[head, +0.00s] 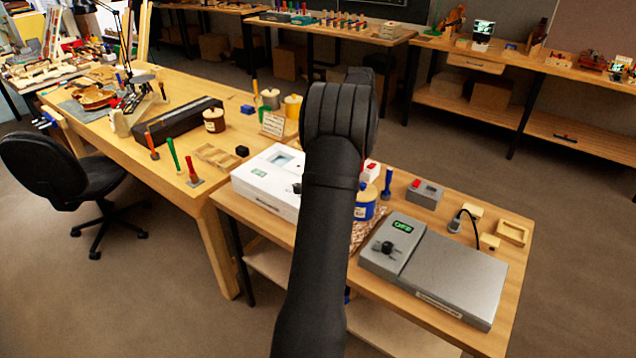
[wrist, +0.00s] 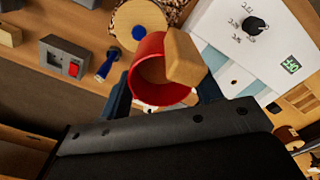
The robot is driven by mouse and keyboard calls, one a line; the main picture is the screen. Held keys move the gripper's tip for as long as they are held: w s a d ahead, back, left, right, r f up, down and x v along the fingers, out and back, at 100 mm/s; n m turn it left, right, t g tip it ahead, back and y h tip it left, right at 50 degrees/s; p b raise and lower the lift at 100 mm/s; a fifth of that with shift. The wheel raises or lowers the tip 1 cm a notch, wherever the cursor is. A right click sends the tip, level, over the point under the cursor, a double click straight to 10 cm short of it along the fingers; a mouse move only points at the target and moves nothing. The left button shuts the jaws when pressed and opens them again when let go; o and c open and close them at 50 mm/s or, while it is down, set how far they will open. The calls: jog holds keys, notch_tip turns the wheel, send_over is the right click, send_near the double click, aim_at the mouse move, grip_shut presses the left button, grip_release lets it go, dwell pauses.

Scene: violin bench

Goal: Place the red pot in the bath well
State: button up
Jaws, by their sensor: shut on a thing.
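The red pot (wrist: 146,72) is between the dark fingers of my gripper (wrist: 163,94) in the wrist view, with a wooden piece (wrist: 185,58) at its right side. My gripper is shut on it. In the head view my arm hides the gripper and most of what it holds. The white bath unit (head: 262,190) stands on the near bench, left of my arm, with a square well (head: 284,160) in its top.
A grey unit (head: 450,275) takes up the right of the bench. A grey switch box (head: 424,194) and a blue-handled tool (head: 387,184) stand behind. The long bench at left holds several jars and tools.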

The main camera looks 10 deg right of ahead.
jog(key=shift+w+a+r+m, duration=0.15)
jog(key=shift+w+m, duration=0.55)
jog(key=shift+w, duration=0.05)
jog(key=shift+w+a, duration=0.15)
jog(key=shift+w, duration=0.05)
jog(key=shift+w+a+f, duration=1.3)
jog(key=shift+a+f, duration=0.1)
jog(key=shift+f, duration=0.4)
jog(key=shift+w+a+f, duration=1.25)
jog(key=shift+a+f, duration=0.2)
jog(key=shift+f, duration=0.4)
jog(key=shift+w+a+f, duration=1.3)
jog(key=shift+a+f, duration=0.1)
jog(key=shift+f, duration=0.4)
jog(key=shift+f, duration=0.2)
jog(key=o, duration=1)
